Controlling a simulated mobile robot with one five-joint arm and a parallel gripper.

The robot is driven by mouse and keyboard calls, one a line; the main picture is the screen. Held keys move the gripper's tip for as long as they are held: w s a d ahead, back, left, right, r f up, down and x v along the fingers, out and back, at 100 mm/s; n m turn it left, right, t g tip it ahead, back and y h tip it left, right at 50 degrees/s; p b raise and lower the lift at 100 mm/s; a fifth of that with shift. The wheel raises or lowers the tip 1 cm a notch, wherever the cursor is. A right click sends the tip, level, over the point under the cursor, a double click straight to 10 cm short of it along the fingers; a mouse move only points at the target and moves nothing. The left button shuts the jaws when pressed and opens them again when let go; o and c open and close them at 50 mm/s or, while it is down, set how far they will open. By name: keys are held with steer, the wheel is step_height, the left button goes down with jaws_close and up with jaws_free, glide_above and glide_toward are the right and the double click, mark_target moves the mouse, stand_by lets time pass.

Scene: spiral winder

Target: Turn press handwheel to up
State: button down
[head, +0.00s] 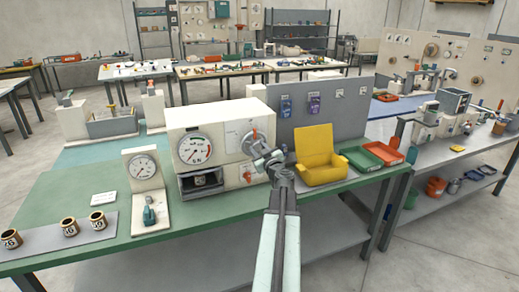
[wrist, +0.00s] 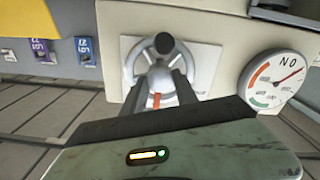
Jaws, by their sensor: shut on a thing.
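The press (head: 225,112) is a cream box on the green bench. Its handwheel (head: 252,136) is a grey wheel on a pale plate at the right of the front face. My gripper (head: 266,161) reaches it from the front right and partly covers it. In the wrist view the handwheel (wrist: 138,62) fills the upper middle, with a dark round knob (wrist: 165,43) and an orange mark (wrist: 156,101). My gripper (wrist: 163,85) is shut on the handwheel there, its dark fingers either side of the hub area. The exact contact is hard to see. Plate markings are unreadable.
A round gauge (head: 195,149) sits left of the handwheel, above an opening (head: 202,181). A yellow chair-shaped holder (head: 318,155) stands close to my arm's right. Green (head: 358,157) and red (head: 386,149) trays lie beyond it. A smaller gauge stand (head: 143,170) and several jars are at left.

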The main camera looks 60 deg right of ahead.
steer(key=c, duration=1)
jaws_free()
steer(key=shift+d, duration=0.1)
steer(key=shift+o, duration=0.2)
steer(key=shift+s, duration=0.1)
steer(key=v, duration=0.7)
steer(key=shift+s+a, duration=0.25)
steer(key=shift+a, duration=0.05)
